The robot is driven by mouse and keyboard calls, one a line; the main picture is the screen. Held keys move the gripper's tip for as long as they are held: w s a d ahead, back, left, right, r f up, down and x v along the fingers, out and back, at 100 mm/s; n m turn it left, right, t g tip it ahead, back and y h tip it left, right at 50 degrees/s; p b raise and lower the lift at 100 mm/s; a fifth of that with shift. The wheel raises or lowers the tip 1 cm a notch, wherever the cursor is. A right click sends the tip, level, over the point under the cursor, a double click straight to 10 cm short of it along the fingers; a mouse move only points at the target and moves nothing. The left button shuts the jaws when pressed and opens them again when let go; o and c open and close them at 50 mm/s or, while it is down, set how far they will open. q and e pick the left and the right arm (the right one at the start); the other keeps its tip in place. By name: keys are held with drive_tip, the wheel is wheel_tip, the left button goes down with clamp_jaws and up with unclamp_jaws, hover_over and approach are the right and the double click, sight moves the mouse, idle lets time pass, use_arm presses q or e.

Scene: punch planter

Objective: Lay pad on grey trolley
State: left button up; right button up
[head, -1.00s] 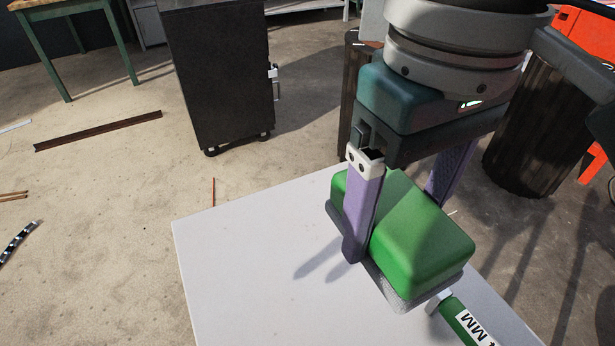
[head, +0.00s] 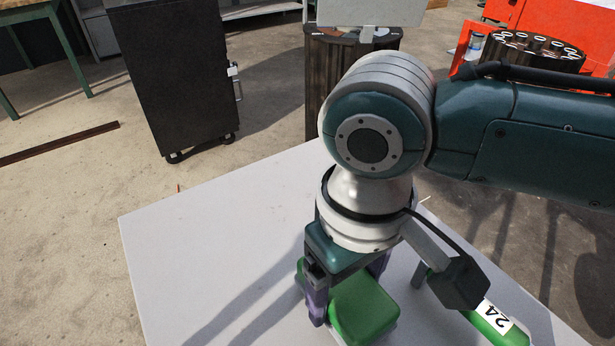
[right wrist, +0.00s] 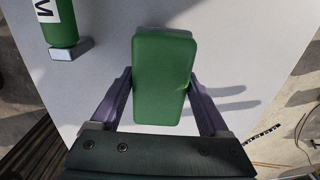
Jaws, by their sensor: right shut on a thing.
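The pad is a green block with rounded edges (head: 365,308), low in the head view over a flat light grey top (head: 165,250). I take this top to be the grey trolley's; its lower part is hidden. My right gripper (head: 346,292) points down, its purple fingers on two opposite sides of the pad. In the right wrist view the pad (right wrist: 163,80) sits between both fingers. I cannot tell whether its underside touches the top. My left gripper is not in view.
A green cylinder labelled "24" (head: 488,325) lies close to the pad's right and shows in the right wrist view (right wrist: 57,20). A black cabinet on castors (head: 180,80) stands behind on the floor. The left part of the light top is clear.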

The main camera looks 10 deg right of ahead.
drive_tip(key=shift+f, duration=0.45)
drive_tip(key=shift+r, duration=0.1)
drive_tip(key=shift+f, duration=0.2)
drive_tip(key=o, duration=1.2)
drive_tip(key=shift+c, duration=0.2)
drive_tip(key=shift+r, duration=0.1)
